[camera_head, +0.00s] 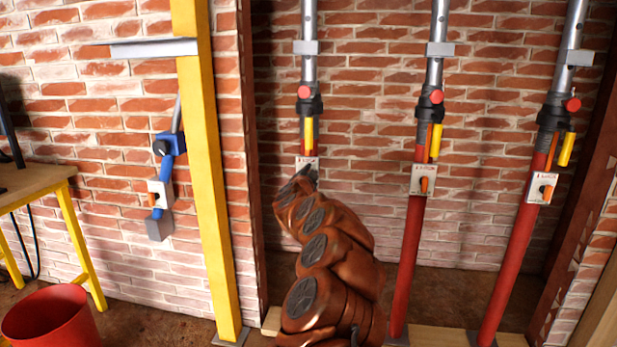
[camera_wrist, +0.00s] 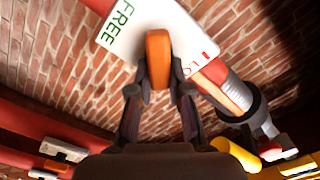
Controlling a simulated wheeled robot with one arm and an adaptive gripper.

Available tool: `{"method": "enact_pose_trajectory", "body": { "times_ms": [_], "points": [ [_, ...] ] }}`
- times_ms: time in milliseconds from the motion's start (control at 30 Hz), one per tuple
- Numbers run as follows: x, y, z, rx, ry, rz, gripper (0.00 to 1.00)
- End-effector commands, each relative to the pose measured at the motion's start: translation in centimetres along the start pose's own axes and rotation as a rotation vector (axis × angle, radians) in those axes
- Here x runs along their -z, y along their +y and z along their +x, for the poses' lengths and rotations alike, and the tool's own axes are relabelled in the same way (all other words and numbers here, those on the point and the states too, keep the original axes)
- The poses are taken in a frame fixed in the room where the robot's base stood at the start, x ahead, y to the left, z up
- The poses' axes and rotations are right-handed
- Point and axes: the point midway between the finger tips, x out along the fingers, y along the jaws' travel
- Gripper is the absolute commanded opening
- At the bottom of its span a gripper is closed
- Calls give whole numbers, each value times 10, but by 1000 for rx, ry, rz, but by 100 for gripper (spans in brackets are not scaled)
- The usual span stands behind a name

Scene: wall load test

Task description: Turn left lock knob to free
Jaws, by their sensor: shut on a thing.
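The left prop (camera_head: 309,75) is a steel tube with a red-and-black collar and a red lower part, upright against the brick wall. Its white lock plate (camera_head: 307,161) shows just above my gripper (camera_head: 300,178). In the wrist view the plate (camera_wrist: 178,22) has green FREE lettering on the left and partly covered red lettering on the right. The orange lock knob (camera_wrist: 158,58) stands out between my fingers (camera_wrist: 158,92), which are shut on it. It lies between the two labels in that view. In the head view my gripper hides the knob.
The middle prop (camera_head: 410,250) and right prop (camera_head: 512,260) have similar plates and orange knobs. Yellow handles (camera_head: 437,142) hang beside the collars. A yellow post (camera_head: 208,190), a blue wall device (camera_head: 168,148), a table (camera_head: 40,185) and a red bucket (camera_head: 50,318) stand left.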

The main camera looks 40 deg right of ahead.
Motion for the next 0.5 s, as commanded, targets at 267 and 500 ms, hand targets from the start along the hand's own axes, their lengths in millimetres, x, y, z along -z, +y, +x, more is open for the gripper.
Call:
{"method": "enact_pose_trajectory", "body": {
  "times_ms": [267,500],
  "points": [
    [-8,9,0,-2,-5,264,0],
    [-12,13,-1,-3,-10,478,0]
  ]
}}
